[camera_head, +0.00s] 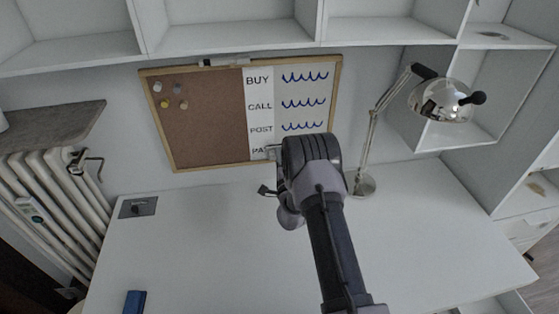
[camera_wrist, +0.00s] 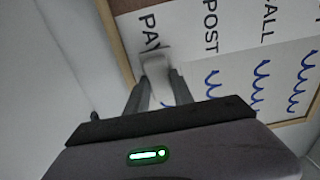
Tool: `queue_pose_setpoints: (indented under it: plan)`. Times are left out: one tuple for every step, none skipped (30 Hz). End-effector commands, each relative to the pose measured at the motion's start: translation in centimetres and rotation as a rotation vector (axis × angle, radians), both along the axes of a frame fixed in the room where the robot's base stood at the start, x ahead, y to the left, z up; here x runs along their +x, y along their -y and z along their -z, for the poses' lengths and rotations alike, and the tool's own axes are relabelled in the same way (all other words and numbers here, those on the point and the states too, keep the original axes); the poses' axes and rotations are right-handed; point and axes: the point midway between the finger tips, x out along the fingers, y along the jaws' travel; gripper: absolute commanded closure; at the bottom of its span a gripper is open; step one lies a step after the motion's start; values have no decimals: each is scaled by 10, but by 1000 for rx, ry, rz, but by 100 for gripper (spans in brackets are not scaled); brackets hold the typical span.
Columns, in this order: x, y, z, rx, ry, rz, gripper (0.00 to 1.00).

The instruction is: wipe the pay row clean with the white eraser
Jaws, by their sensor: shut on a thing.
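The board (camera_head: 205,125) hangs on the wall, half cork and half white, with the rows BUY, CALL, POST and PAY. The PAY label (camera_wrist: 149,31) shows in the wrist view; in the head view my arm partly covers it. My gripper (camera_wrist: 158,88) is shut on the white eraser (camera_wrist: 153,60), which is at the PAY row just beside the label. I cannot tell whether the eraser touches the board. Blue squiggles (camera_head: 302,126) stand in the POST row, with others in the rows above.
A lamp (camera_head: 371,140) with a chrome head stands on the white desk (camera_head: 430,225) right of the board. White shelves (camera_head: 240,37) run above. A blue object (camera_head: 135,301) lies at the desk's front left. A radiator (camera_head: 55,195) is at the left. Much of the desk top is clear.

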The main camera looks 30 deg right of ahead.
Motion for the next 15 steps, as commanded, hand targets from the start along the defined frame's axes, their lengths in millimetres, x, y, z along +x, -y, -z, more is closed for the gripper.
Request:
queue_pose_setpoints:
  plan:
    - [1, 0, 0, 0, 1, 0, 100]
    - [2, 1, 0, 0, 1, 0, 100]
    - [2, 1, 0, 1, 1, 0, 100]
    - [3, 1, 0, 1, 1, 0, 100]
    - [4, 1, 0, 1, 1, 0, 100]
    - [4, 1, 0, 1, 0, 1, 100]
    - [3, 1, 0, 1, 0, 1, 100]
    - [3, 2, 0, 1, 0, 1, 100]
    - [3, 4, 0, 1, 1, 1, 100]
    - [2, 6, 0, 1, 1, 1, 100]
    - [1, 8, 0, 1, 1, 2, 100]
    - [0, 13, 0, 1, 1, 3, 100]
    - [-2, 16, 1, 1, 0, 3, 100]
    - [-3, 19, 1, 1, 0, 2, 100]
    - [-5, 25, 1, 0, 0, 4, 100]
